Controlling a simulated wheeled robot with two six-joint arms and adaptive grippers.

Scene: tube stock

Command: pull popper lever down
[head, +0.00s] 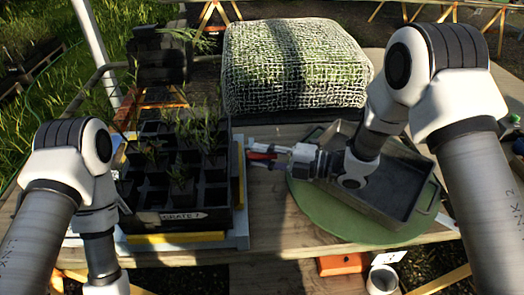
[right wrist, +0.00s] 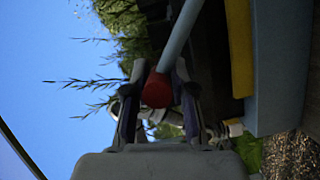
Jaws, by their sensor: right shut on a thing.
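The popper is a pale blue-grey frame (head: 243,240) with yellow strips, under and around the black cell tray (head: 190,218) labelled "CRATE 7". Its lever ends in a red grip (head: 262,156) at the tray's right side. In the right wrist view the red grip (right wrist: 156,90) sits between the two fingers, on a pale blue-grey rod (right wrist: 180,35). My right gripper (head: 268,157) comes in from the right and is shut on the lever at this grip. My left arm reaches down at the left; its gripper is out of view.
Several seedlings stand in the tray cells. A grey metal tray (head: 425,205) lies on a green mat (head: 310,212) right of the popper. A mesh-covered mound (head: 295,65) stands behind. A white cup (head: 382,280) and an orange box (head: 343,264) are below the table edge.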

